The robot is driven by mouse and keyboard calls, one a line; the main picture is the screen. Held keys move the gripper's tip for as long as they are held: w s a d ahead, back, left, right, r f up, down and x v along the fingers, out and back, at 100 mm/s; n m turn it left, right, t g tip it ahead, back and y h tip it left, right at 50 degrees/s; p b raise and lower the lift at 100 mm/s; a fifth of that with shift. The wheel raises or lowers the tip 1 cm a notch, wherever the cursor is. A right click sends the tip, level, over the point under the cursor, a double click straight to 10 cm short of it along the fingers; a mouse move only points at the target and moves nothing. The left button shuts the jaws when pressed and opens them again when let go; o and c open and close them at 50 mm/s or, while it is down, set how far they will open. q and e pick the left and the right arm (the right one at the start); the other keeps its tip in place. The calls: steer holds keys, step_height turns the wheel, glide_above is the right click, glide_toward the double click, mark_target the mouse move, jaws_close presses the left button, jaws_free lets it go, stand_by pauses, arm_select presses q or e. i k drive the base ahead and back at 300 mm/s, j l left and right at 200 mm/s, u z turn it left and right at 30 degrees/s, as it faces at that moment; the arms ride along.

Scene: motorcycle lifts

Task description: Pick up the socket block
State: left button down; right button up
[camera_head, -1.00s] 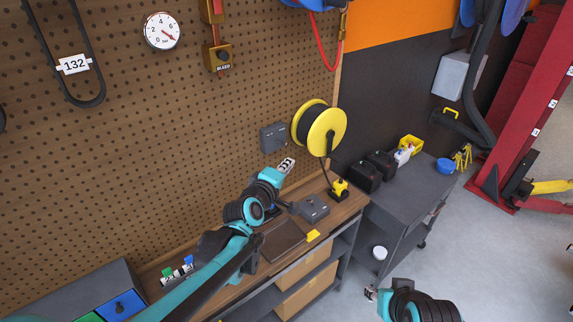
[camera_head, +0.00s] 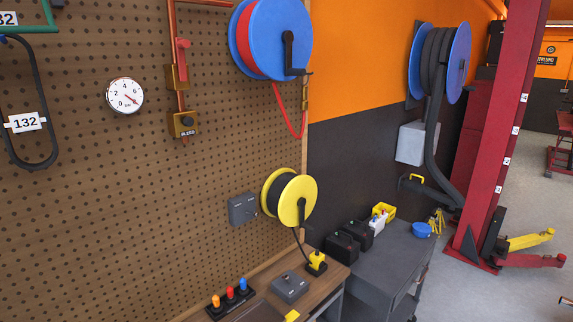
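A yellow-and-black block (camera_head: 316,263), which appears to be the socket block, stands on the right end of the wooden bench (camera_head: 337,276). A dark cable runs up from it to the yellow cable reel (camera_head: 298,200) on the pegboard. Neither of my grippers shows in this view, so I cannot tell whether they are open or shut.
Left of the block are a grey box (camera_head: 290,287) and a black rack with orange, red and blue tops (camera_head: 231,298). A yellow item (camera_head: 291,315) lies at the bottom edge. A dark cart (camera_head: 385,262) with black containers (camera_head: 342,250) stands to the right.

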mark_target(318, 261)
steer(key=i+l+z, duration=0.1)
steer(key=i+l, duration=0.6)
steer(key=l, duration=0.2)
steer(key=i+l, duration=0.75)
steer(key=l+z, duration=0.05)
steer(key=l, duration=0.05)
